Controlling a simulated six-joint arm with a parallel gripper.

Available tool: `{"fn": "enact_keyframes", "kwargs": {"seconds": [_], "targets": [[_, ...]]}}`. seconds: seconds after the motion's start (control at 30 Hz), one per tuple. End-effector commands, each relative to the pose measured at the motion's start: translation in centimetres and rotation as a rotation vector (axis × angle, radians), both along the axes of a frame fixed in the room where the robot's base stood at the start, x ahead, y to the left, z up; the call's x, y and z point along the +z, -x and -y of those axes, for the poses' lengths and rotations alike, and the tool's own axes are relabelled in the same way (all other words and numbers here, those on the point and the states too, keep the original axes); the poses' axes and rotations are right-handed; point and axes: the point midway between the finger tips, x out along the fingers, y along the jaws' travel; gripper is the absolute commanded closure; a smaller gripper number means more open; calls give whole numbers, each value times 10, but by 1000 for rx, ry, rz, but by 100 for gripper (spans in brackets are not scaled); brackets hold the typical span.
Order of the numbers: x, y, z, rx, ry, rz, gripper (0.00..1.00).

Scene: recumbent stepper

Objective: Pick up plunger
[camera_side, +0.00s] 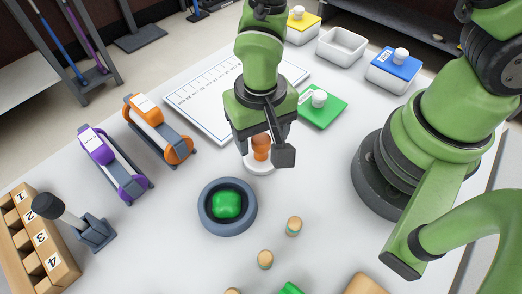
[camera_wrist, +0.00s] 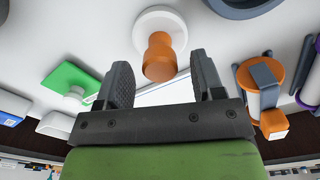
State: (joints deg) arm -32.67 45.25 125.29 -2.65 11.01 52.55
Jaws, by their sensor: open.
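The plunger appears to be the piece with an orange knob (camera_side: 261,146) on a round white base (camera_side: 259,167), standing on the table below my gripper. In the wrist view its orange knob (camera_wrist: 159,58) lies between the finger lines, with the white base (camera_wrist: 150,20) beyond. My gripper (camera_side: 264,152) is open, pointing down, with one finger on each side of the knob. The fingers also show in the wrist view (camera_wrist: 163,78), with gaps on both sides of the knob. The side view partly hides the knob behind the gripper.
A blue-grey bowl (camera_side: 204,222) with a green lump (camera_side: 227,204) stands close in front. Small wooden pegs (camera_side: 294,226) stand to its right. Orange (camera_side: 166,140) and purple (camera_side: 120,172) devices are at left. A green lid (camera_side: 325,112) lies behind right.

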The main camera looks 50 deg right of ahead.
Motion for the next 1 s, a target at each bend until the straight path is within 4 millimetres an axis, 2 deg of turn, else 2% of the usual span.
{"fn": "enact_keyframes", "kwargs": {"seconds": [0.1,0.33,0.37,0.6,1.0], "targets": [[-9,0,0,1,1,0,38],[-11,0,0,1,-1,2,38],[-11,0,0,1,-1,2,41],[-11,0,0,1,-1,2,94],[-4,-1,0,0,-1,2,94]]}}
